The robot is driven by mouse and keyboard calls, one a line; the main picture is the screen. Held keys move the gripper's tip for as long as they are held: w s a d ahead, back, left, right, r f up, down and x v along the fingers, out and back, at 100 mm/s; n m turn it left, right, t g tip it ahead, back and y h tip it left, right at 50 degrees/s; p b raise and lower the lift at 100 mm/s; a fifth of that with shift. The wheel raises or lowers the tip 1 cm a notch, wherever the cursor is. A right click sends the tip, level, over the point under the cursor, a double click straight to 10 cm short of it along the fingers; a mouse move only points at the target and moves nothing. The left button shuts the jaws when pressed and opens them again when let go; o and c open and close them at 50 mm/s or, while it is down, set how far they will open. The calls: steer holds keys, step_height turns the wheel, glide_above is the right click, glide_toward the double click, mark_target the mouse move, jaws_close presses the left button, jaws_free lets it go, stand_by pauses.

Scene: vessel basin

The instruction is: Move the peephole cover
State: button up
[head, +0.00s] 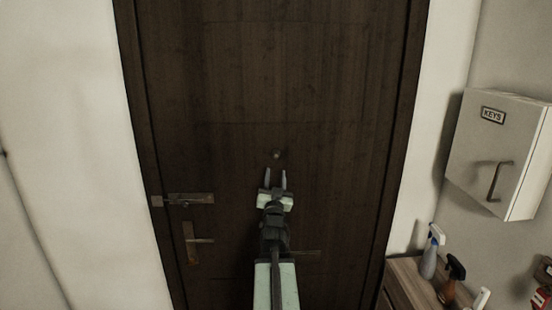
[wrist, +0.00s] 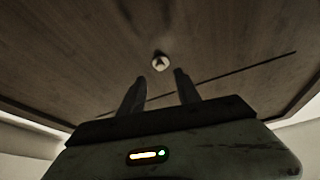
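The peephole with its small round cover (head: 277,155) is on the dark wooden door (head: 270,75), around the middle of its width. It also shows in the wrist view (wrist: 161,62) as a small pale disc with a dark mark on it. My gripper (head: 276,174) is open and empty, just below the peephole in the head view. In the wrist view, its two fingers (wrist: 158,80) point up toward the disc, which lies just beyond the fingertips and roughly between them. The fingers look apart from the disc, but the exact gap cannot be told.
A slide bolt (head: 190,199) and a door handle (head: 197,240) are on the door's left side. A white key box (head: 500,152) hangs on the right wall. Spray bottles (head: 431,252) stand on a wooden cabinet (head: 404,279) at lower right.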

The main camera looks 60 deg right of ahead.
mark_target(276, 159)
steer(key=p+x, duration=0.3)
steer(key=x, duration=0.4)
steer(key=shift+w+d+r, duration=0.15)
steer(key=shift+w+d, duration=0.05)
steer(key=shift+d, duration=0.15)
steer(key=shift+a, duration=0.1)
steer(key=shift+c, duration=0.2)
